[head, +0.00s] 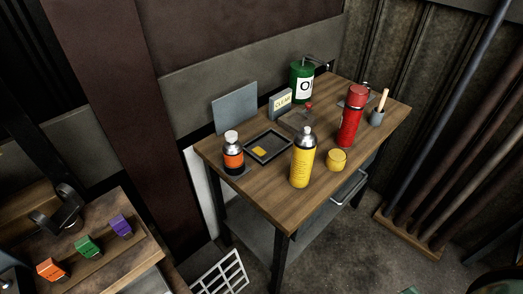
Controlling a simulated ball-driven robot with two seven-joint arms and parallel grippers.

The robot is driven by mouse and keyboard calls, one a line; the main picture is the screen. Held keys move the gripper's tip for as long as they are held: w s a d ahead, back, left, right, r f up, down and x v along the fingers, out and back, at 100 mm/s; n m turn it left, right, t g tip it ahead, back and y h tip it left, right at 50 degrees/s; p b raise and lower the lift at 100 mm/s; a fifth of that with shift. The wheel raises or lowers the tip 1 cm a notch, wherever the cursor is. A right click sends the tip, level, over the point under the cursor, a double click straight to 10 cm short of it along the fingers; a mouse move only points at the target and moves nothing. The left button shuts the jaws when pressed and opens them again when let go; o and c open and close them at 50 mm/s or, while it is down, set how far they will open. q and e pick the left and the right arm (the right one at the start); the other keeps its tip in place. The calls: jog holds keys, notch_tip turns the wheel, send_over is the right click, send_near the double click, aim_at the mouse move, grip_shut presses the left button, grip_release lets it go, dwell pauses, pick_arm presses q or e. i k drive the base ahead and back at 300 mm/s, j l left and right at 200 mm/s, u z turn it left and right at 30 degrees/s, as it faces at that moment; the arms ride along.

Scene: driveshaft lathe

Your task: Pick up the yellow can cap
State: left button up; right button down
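A yellow can cap (336,161), short and round, sits on the wooden table (278,201) near its front edge. It stands just right of a yellow spray can (302,163) with a silver top, with a small gap between them. The can is upright and its cap is off. Neither of my grippers shows in the head view.
Around the cap stand a red flask (351,118), a cup with a wooden handle (377,116), a black tray (283,144) holding a small yellow piece, an orange-and-black bottle (233,155) and a green canister (301,82). Floor shows right of the table.

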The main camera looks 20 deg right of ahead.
aim_at(336, 159)
jog(key=k+z, duration=0.1)
jog(key=z, duration=0.75)
jog(key=k+l+z, duration=0.1)
jog(key=z, duration=0.3)
